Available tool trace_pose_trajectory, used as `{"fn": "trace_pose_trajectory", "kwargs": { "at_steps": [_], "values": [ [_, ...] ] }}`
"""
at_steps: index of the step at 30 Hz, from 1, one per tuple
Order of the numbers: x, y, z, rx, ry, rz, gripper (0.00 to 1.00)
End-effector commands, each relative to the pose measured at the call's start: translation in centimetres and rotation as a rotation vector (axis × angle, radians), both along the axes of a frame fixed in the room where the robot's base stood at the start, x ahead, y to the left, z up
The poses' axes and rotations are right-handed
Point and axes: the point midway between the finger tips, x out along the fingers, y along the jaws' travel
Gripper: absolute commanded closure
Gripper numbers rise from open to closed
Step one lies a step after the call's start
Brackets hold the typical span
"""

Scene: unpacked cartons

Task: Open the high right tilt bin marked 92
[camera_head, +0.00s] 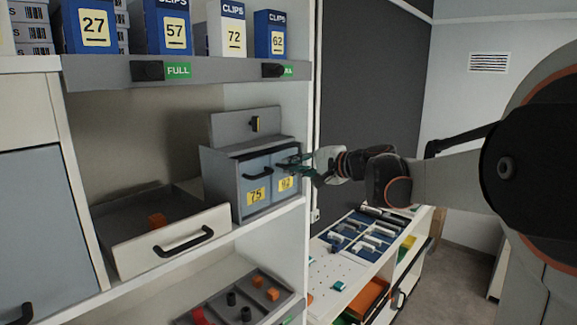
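A grey tilt-bin unit (221,188) stands on the middle shelf. Its front has two bins side by side, with yellow labels. The left bin (257,182) reads 75 and has a black handle. The right bin (286,171) has a label that looks like 92, and its front appears closed. My gripper (293,163) comes in from the right, with its fingers at the upper part of the right bin, where the handle would be. The fingers cover that handle, so I cannot tell whether they grip it.
A drawer (165,240) sits pulled out left of the unit, holding an orange block. Clips boxes (232,30) stand on the shelf above. A white shelf upright (309,110) stands just right of the unit. A tray (240,300) lies below, and a low white cabinet is at right.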

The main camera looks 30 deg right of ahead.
Motion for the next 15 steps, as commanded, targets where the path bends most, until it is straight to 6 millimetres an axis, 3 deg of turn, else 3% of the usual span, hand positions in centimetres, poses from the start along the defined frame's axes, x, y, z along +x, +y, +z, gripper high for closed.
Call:
{"fn": "trace_pose_trajectory", "kwargs": {
  "at_steps": [15],
  "values": [
    [-0.87,-0.24,-1.06,0.018,-0.066,0.003,1.00]
  ]
}}
